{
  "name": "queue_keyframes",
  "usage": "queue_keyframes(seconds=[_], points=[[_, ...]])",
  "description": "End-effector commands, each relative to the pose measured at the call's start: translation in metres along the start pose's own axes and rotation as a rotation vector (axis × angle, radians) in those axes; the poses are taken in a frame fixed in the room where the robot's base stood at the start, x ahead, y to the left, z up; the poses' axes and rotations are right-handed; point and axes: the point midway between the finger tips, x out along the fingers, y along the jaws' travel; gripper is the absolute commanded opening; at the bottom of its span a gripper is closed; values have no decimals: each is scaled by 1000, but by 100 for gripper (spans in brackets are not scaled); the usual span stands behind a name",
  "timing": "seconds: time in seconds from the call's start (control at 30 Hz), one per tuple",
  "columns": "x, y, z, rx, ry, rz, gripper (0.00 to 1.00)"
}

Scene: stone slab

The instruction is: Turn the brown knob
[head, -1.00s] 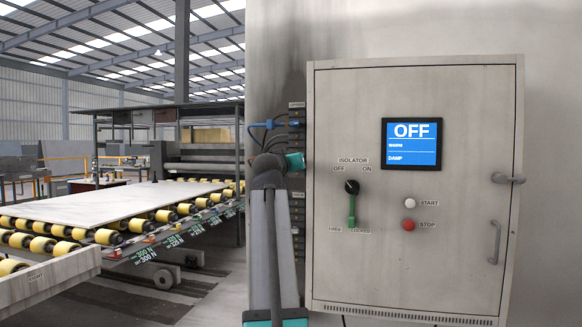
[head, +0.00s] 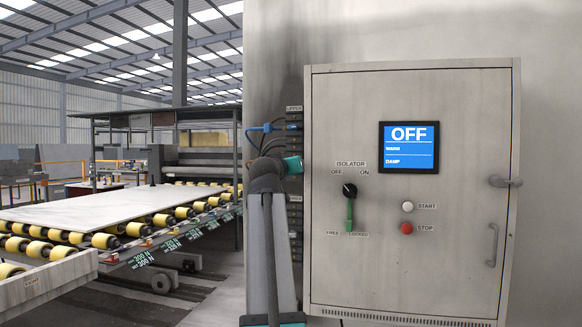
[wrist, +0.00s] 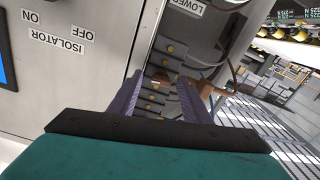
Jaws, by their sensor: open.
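My gripper (wrist: 158,82) is open in the wrist view, its two purple-grey fingers apart with nothing between the tips. Past the tips is a narrow strip of dark blocks with small yellow-brown round parts (wrist: 153,97), on the side of the grey cabinet (wrist: 85,75). A brown shape (wrist: 206,94) shows just beyond the right finger and is partly hidden by it; I cannot tell whether it is the brown knob. In the head view my arm covers part of the strip (head: 295,215), and the fingers are not clearly visible.
The cabinet front bears an OFF screen (head: 409,147), an isolator switch with a green handle (head: 349,212), a white start button (head: 407,207) and a red stop button (head: 406,229). A roller conveyor with a stone slab (head: 95,204) stands at the left. Cables (wrist: 228,62) hang near the strip.

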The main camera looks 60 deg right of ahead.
Motion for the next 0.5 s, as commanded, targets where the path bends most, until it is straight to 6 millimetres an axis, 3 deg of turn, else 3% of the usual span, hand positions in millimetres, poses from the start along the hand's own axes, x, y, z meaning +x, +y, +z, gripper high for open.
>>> queue_keyframes(seconds=[0.5], points=[[-59, 1, 1, 0, 3, -1, 44]])
